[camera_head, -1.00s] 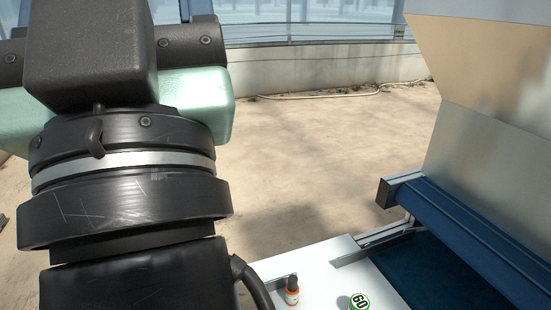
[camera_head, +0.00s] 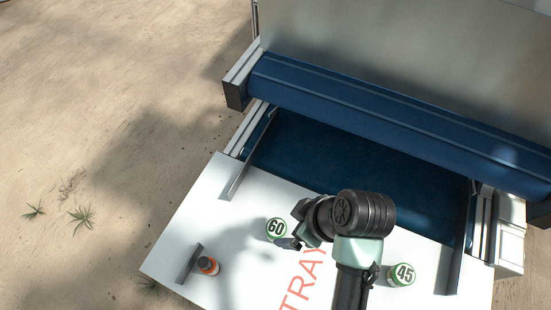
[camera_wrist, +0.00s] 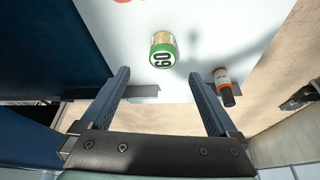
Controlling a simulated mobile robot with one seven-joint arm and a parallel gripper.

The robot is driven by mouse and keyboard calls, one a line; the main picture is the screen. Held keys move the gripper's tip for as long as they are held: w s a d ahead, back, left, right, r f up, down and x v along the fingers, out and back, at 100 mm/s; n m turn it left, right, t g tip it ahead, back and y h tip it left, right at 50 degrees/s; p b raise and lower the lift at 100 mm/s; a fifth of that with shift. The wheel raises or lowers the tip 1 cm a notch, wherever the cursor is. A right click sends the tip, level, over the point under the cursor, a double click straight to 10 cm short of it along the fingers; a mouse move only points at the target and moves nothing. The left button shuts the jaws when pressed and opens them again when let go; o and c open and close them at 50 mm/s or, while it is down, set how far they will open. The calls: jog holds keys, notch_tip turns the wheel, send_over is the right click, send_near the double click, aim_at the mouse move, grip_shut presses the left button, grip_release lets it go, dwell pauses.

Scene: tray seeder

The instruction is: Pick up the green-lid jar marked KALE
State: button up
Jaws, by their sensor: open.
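A jar with a green-rimmed lid reading "60" (camera_head: 277,229) stands on the white table by my gripper (camera_head: 294,238). In the wrist view this jar (camera_wrist: 162,52) is beyond the open, empty fingers (camera_wrist: 160,76), roughly centred between them and apart from them. A second green-lid jar reading "45" (camera_head: 402,275) stands to the right of my arm. I cannot read KALE on either jar; their side labels are hidden or too small.
A dark-capped bottle with an orange band (camera_head: 208,265) stands left on the white table (camera_head: 190,225), beside a metal bar (camera_head: 189,264). It also shows in the wrist view (camera_wrist: 222,76). The blue seeder roller and belt (camera_head: 350,165) lie behind the jars.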

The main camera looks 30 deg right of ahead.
aim_at(277, 228)
jog(key=x, duration=0.6)
jog(key=shift+x, duration=2.6)
jog(key=shift+a+r, duration=0.1)
jog(key=shift+a, duration=0.1)
jog(key=c, duration=1.5)
